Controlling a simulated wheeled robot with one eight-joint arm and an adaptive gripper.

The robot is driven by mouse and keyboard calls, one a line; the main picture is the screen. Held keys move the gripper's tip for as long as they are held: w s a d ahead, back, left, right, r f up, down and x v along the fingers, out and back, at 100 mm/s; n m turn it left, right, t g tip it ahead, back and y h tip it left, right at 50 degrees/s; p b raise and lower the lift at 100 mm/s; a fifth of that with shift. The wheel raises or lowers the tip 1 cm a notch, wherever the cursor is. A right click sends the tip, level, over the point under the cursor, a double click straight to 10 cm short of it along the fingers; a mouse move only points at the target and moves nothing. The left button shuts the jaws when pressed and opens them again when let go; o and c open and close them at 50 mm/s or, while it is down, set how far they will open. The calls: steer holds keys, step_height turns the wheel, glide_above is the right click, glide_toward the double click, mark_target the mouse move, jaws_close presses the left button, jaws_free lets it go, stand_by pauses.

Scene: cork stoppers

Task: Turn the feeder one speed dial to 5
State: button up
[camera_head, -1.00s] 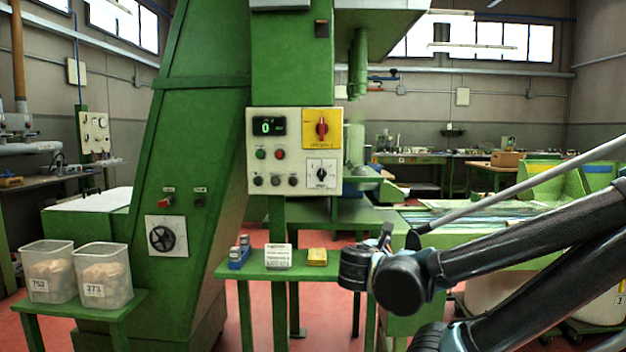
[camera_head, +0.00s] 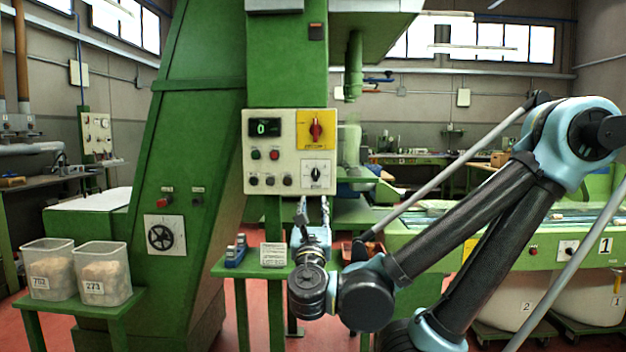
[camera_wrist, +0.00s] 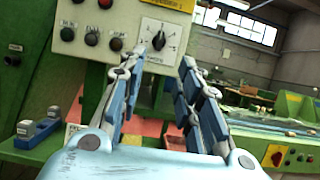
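A black speed dial (camera_head: 316,173) with a white pointer and scale marks sits on a white plate at the lower right of the control panel (camera_head: 246,150). Its small label is hard to read, so I cannot confirm it names feeder one. The same dial (camera_wrist: 160,36) shows at the top of the wrist view, just beyond the fingertips. The pointer looks close to upright; its exact number is unreadable. My gripper (camera_head: 313,204) is open and empty, just below the dial in the head view. In the wrist view its two fingers (camera_wrist: 172,52) point toward the panel, apart from the dial.
A red switch on yellow (camera_head: 316,130), a display reading 0 (camera_head: 265,127) and several buttons share the panel. Another dial (camera_head: 568,249) sits beside a "1" sign at right.

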mark_target(316, 174)
steer(key=shift+x, duration=8.5)
steer(key=shift+f, duration=0.15)
steer(key=shift+c, duration=0.3)
jaws_close()
